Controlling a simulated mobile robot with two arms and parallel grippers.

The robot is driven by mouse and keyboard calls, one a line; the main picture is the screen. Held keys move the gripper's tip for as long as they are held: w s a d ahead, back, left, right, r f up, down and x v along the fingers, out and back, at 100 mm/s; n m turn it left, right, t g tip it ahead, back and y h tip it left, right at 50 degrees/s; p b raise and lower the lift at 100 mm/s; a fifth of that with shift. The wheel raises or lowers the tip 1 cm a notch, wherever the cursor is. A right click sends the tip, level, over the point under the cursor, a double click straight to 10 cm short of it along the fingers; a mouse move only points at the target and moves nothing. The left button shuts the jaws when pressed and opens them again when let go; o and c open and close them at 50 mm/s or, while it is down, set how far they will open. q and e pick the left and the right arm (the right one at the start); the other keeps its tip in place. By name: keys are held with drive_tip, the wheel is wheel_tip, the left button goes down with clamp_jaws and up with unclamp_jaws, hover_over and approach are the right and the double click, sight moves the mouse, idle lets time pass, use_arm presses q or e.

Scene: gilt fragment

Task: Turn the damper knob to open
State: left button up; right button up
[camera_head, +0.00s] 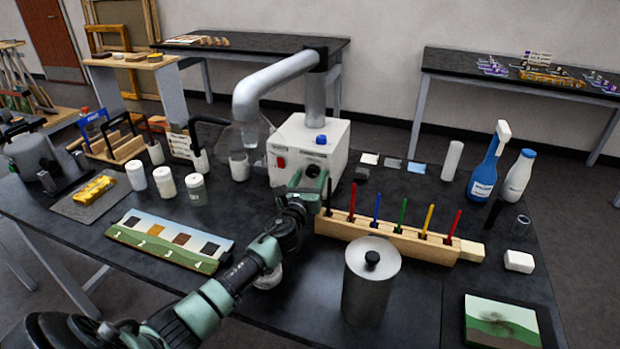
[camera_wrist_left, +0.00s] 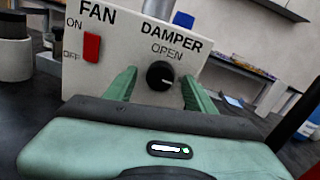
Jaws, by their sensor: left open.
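The damper knob (camera_wrist_left: 160,75) is a round black knob on the front of a white box (camera_wrist_left: 125,35), under the words DAMPER and OPEN. A small pale mark shows on the knob's right side; its exact direction is hard to tell. In the head view, the knob (camera_head: 313,170) is dark on the white box (camera_head: 335,150). My left gripper (camera_head: 311,180) is at the box front. In the left wrist view, its green fingers (camera_wrist_left: 158,84) are open, one on each side of the knob, with gaps visible. My right gripper is not in view.
A red fan switch (camera_wrist_left: 91,47) is left of the knob. A grey duct (camera_head: 272,85) rises behind the box. A wooden rack of colored sticks (camera_head: 385,236) stands close right of my gripper.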

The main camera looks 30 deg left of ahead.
use_arm(q)
clamp_jaws()
drive_tip(key=shift+n, duration=0.5)
drive_tip(key=shift+n+p, duration=0.35)
drive_tip(key=shift+n, duration=0.65)
drive_tip(key=n, duration=0.2)
drive_tip(key=n+p, duration=0.1)
drive_tip(key=n, duration=0.2)
drive_tip(key=shift+r+g+h, duration=0.1)
drive_tip(key=shift+g+h, duration=0.2)
drive_tip(key=n, duration=0.4)
drive_tip(key=shift+p, duration=0.35)
drive_tip(key=n, duration=0.4)
drive_tip(key=shift+a+n+h+p, duration=0.1)
drive_tip(key=shift+n+h+p, duration=0.3)
